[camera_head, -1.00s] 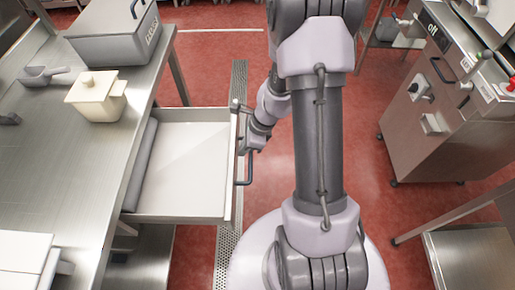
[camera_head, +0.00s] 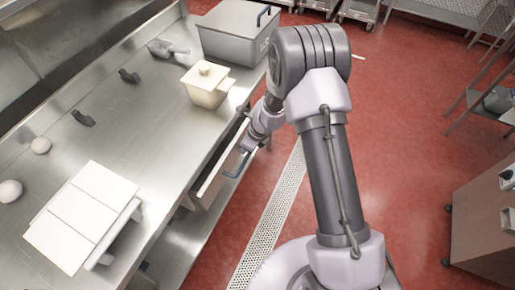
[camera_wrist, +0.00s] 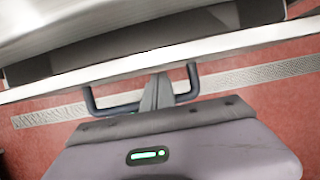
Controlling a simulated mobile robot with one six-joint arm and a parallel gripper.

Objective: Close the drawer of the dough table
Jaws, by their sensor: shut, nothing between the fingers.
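The dough table (camera_head: 155,115) is a long steel bench on the left of the head view. Its drawer (camera_head: 213,172) stands out a short way, with a narrow strip of its pale inside showing below the table edge. The dark bar handle (camera_head: 238,166) is on the drawer front; it also shows in the wrist view (camera_wrist: 194,80). My gripper (camera_wrist: 157,88) is shut and empty, with its fingers at the drawer front between the two ends of the handle. Whether the fingertips touch the front is unclear. In the head view my arm hides the fingers.
The red floor right of my arm is open, with a cabinet (camera_head: 482,225) at the far right.

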